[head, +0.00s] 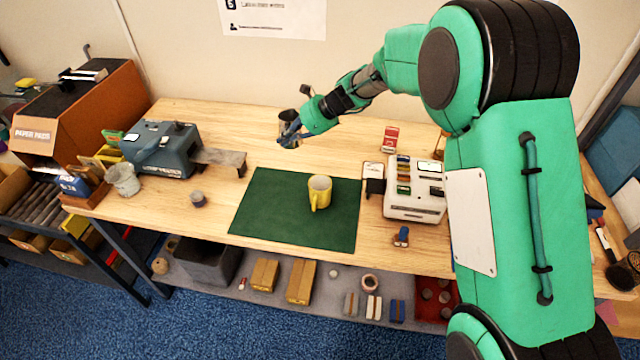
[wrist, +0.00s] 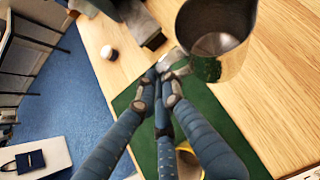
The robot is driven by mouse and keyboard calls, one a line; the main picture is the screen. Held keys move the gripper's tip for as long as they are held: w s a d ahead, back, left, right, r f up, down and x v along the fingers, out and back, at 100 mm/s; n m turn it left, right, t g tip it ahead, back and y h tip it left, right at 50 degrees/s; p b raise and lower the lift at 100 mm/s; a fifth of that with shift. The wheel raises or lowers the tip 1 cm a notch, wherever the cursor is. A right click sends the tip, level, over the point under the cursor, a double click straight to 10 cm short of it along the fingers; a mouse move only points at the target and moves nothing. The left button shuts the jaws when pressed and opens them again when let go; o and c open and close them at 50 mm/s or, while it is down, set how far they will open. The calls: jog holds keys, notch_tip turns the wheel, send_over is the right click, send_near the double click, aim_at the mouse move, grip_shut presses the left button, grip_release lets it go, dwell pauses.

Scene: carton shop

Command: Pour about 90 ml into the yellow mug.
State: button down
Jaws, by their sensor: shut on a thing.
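The yellow mug (head: 319,194) stands upright on the green mat (head: 270,215), its handle toward the front. In the wrist view the mug (wrist: 188,163) shows partly behind my fingers at the bottom edge. My gripper (head: 289,136) is over the back of the table, behind and left of the mug. In the wrist view my gripper (wrist: 168,78) is shut on a grey metal jug (wrist: 232,62). In the head view the jug (head: 288,116) is small, dark and partly hidden by my gripper. I cannot tell how much liquid is in it.
A blue-grey machine (head: 160,148) with a shelf stands left. A small round pot (head: 198,199) stands left of the mat. The wood around the mat is mostly clear.

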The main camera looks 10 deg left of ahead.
jog(key=s+a+f+m+t+b, duration=0.2)
jog(key=s+a+m+b, duration=0.1)
jog(key=s, duration=1)
jog(key=s+d+f+b, duration=0.1)
jog(key=s+d+f, duration=0.1)
jog(key=s, duration=0.3)
jog(key=s+d+f+m+t+b, duration=0.1)
jog(key=s+d+f, duration=0.1)
jog(key=s, duration=0.2)
jog(key=s+d+f+m+h+b, duration=0.1)
jog(key=s+d+f, duration=0.1)
jog(key=s, duration=0.3)
jog(key=shift+s+f+t, duration=0.35)
jog(key=shift+f+t, duration=0.05)
jog(key=shift+f, duration=0.2)
jog(key=shift+r, duration=0.1)
